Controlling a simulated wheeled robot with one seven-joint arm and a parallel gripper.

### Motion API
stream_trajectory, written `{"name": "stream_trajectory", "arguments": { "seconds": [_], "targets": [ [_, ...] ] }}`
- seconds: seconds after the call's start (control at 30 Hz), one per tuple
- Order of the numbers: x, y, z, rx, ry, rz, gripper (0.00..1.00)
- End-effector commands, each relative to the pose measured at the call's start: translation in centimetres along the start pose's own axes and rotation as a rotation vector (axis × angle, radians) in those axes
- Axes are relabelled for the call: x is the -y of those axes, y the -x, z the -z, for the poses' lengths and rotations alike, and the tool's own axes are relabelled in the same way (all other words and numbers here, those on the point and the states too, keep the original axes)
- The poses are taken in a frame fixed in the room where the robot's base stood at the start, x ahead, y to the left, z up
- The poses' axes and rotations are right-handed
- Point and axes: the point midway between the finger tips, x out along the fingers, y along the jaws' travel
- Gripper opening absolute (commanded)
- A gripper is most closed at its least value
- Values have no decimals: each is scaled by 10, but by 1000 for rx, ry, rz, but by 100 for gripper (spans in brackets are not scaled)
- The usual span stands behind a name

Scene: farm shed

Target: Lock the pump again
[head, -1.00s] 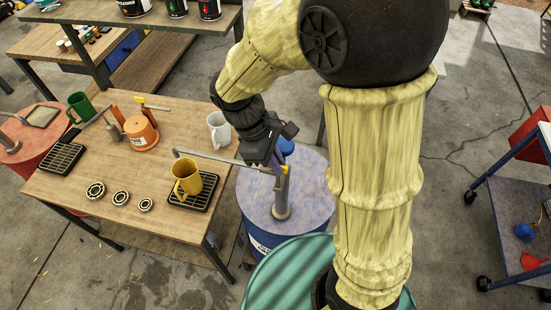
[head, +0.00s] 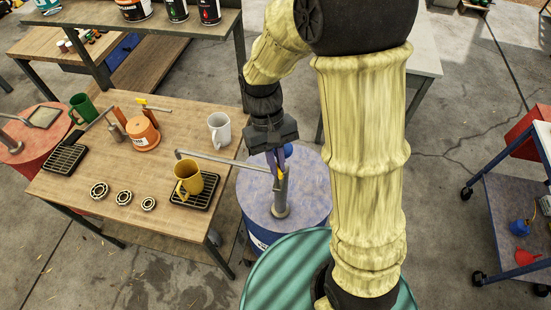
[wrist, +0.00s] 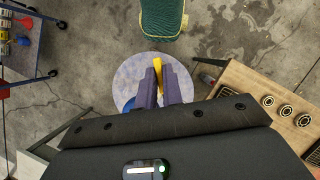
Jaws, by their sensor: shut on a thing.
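The pump (head: 281,205) is a grey upright post on top of a blue drum (head: 254,212). Its grey spout (head: 222,160) reaches left over the table, above a yellow mug (head: 189,182) on a black drip grate (head: 205,199). A small yellow lever (head: 281,184) is at the top of the post. My gripper (head: 277,171) is above the post, pointing down, with its purple fingers shut on this lever. In the wrist view the yellow lever (wrist: 158,68) shows between the two fingertips (wrist: 160,85). The fingers hide part of the pump head.
A blue rounded thing (head: 288,150) is just behind my fingers. A teal drum (head: 290,272) stands in front. The table holds a white mug (head: 219,130), an orange container (head: 142,132) and several metal rings (head: 124,198). A blue cart (head: 505,215) stands at the right.

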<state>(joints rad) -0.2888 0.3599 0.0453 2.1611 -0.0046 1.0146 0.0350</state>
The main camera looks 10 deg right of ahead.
Motion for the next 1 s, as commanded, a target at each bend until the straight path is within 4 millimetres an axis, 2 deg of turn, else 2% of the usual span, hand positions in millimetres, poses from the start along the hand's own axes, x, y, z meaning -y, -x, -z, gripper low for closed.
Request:
{"name": "stream_trajectory", "arguments": {
  "seconds": [0.5, 0.73, 1.0],
  "targets": [
    [-4, 2, -1, -3, -437, 182, 0],
    [-4, 1, -1, -4, -558, 232, 0],
    [-4, 1, 0, -5, -614, 255, 0]
  ]
}}
